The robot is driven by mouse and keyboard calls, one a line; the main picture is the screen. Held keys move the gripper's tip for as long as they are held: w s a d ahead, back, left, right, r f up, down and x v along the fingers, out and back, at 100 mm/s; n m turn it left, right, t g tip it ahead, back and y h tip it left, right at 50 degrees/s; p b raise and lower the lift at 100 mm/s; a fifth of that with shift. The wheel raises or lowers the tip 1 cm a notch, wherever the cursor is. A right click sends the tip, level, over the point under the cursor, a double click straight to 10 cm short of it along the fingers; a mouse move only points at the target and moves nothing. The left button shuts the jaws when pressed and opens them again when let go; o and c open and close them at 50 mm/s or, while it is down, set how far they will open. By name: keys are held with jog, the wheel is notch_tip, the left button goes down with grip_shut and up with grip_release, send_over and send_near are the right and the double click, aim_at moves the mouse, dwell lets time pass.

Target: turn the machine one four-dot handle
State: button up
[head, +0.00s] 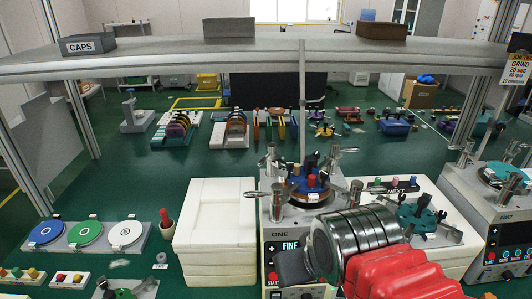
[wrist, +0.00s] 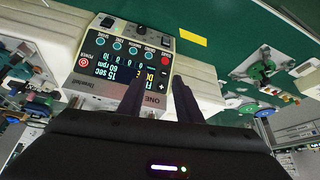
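Machine one (head: 280,240) stands at centre right in the head view, with a blue round plate carrying red and blue pieces on top. Metal lever handles rise around the plate: back left (head: 268,158), back right (head: 338,151), front left (head: 262,194) and front right (head: 356,188). Dot marks on them are too small to read. The wrist view shows the machine's front panel (wrist: 125,60) upside down. My gripper (wrist: 159,84) has two dark fingers spread apart with nothing between them, in front of that panel. No handle is between the fingers.
Machine two (head: 505,240) stands at the right. A NEXT stand (head: 395,184) with coloured pegs is between the machines. A white block stack (head: 215,230) is left of machine one. Blue, green and white discs (head: 85,235) lie farther left. An overhead shelf (head: 250,55) crosses above.

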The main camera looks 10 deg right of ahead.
jog(key=w+r+m, duration=0.4)
jog(key=w+r, duration=0.8)
jog(key=m+h, duration=0.1)
jog(key=m, duration=0.4)
send_near(263, 159)
jog(key=w+v, duration=0.1)
jog(key=v, duration=0.5)
jog(key=shift+a+r+g, duration=0.2)
jog(key=shift+a+g, duration=0.1)
jog(key=shift+g, duration=0.1)
jog(key=shift+w+f, duration=0.15)
jog(key=x, duration=1.3)
jog(key=shift+d+f, duration=0.2)
jog(key=shift+d, duration=0.05)
jog(key=shift+c, duration=0.4)
grip_shut()
